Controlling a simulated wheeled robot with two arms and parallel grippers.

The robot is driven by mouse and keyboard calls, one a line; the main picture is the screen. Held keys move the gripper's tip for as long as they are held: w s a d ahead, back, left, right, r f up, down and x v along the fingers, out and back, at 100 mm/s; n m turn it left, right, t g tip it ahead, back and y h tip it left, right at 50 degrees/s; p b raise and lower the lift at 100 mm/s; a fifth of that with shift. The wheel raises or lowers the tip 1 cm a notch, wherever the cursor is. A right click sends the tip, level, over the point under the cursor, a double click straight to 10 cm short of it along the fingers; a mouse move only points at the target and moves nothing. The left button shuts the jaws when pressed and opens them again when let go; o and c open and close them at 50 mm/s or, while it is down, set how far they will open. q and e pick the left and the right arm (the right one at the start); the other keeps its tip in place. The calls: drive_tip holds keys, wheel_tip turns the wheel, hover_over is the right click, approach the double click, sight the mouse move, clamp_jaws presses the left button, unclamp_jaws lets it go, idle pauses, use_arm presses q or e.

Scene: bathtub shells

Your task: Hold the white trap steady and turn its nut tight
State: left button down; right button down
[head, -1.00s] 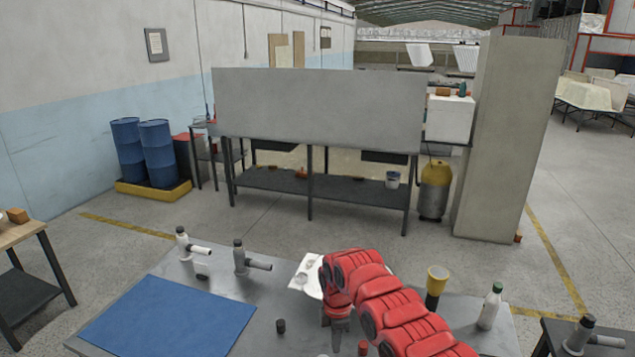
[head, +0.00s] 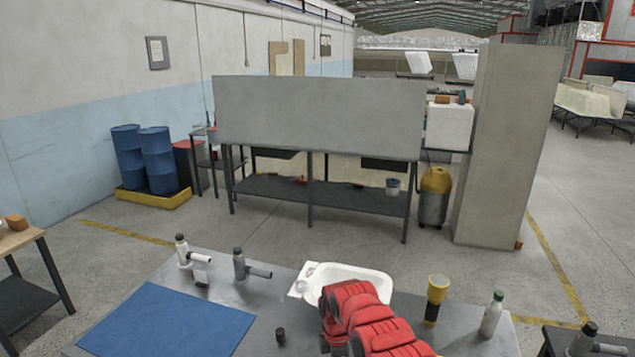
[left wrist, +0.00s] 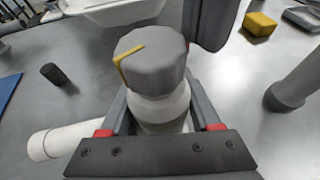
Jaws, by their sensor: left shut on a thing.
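The white trap (left wrist: 160,112) stands upright in the left wrist view, with a white side pipe (left wrist: 62,140) to its left. Its grey faceted nut (left wrist: 150,58) sits on top and carries a yellow mark. My left gripper (left wrist: 160,125) is shut around the trap's body below the nut. A dark part (left wrist: 215,20), probably of my right gripper, is just right of and above the nut. In the head view my red right arm reaches in from the lower right and hides the trap. Its fingertips are hidden, and I cannot see whether they touch the nut.
A white basin (head: 350,270) lies behind the arm. A small black cap (head: 280,335) and a blue mat (head: 165,325) are to the left. Two other fittings (head: 182,252) (head: 240,265) stand at the back left.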

drive_tip(key=shift+w+a, duration=0.1)
drive_tip(key=shift+a, duration=0.45)
drive_tip(key=shift+d, duration=0.15)
wheel_tip(320, 180, up, 6)
drive_tip(key=shift+d, duration=0.3)
idle(0.6)
wheel_tip(320, 180, down, 6)
idle(0.8)
drive_tip(key=shift+d, duration=0.1)
